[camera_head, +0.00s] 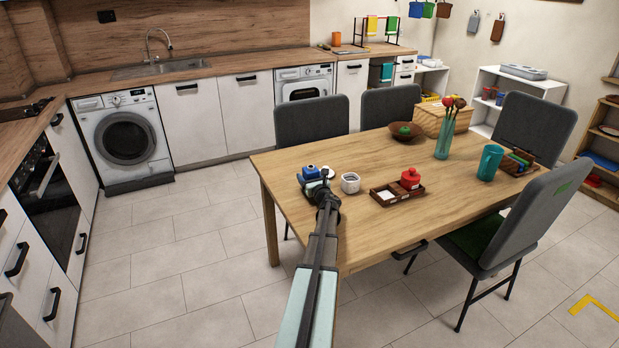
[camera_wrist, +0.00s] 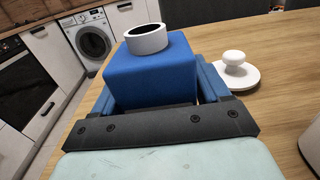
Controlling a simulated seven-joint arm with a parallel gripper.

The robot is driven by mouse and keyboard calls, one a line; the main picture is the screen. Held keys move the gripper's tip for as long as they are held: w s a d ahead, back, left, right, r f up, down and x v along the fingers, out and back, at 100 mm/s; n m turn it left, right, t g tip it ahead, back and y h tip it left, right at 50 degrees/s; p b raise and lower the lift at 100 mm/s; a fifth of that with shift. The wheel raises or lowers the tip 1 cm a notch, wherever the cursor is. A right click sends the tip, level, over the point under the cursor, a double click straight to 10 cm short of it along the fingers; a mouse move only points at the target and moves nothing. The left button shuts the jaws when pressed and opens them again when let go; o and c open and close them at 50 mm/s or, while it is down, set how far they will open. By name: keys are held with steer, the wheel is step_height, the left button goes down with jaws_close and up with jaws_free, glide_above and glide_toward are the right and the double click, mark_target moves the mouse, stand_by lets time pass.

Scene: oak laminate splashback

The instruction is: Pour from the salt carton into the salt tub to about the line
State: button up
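The salt carton looks to be the blue box (camera_wrist: 150,72) with a white round collar on top; it stands upright in the wrist view. In the head view the carton (camera_head: 310,172) is at the table's left end. My gripper (camera_wrist: 160,100) has its two blue fingers on either side of the carton. A thin gap seems to show at the right finger, so I cannot tell whether they press on it. A white tub (camera_head: 350,182) stands just right of my gripper, its edge also in the wrist view (camera_wrist: 313,140). Its fill line is not visible.
A white knobbed lid (camera_wrist: 236,72) lies on the table right of the carton. A wooden tray (camera_head: 385,198) with a red pot (camera_head: 410,178) stands right of the tub. The table's front right is clear.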

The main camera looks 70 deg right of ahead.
steer(key=shift+o, duration=1.3)
steer(key=v, duration=1.4)
steer(key=shift+w+a+f, duration=0.15)
steer(key=shift+w+a, duration=0.1)
steer(key=shift+w, duration=0.1)
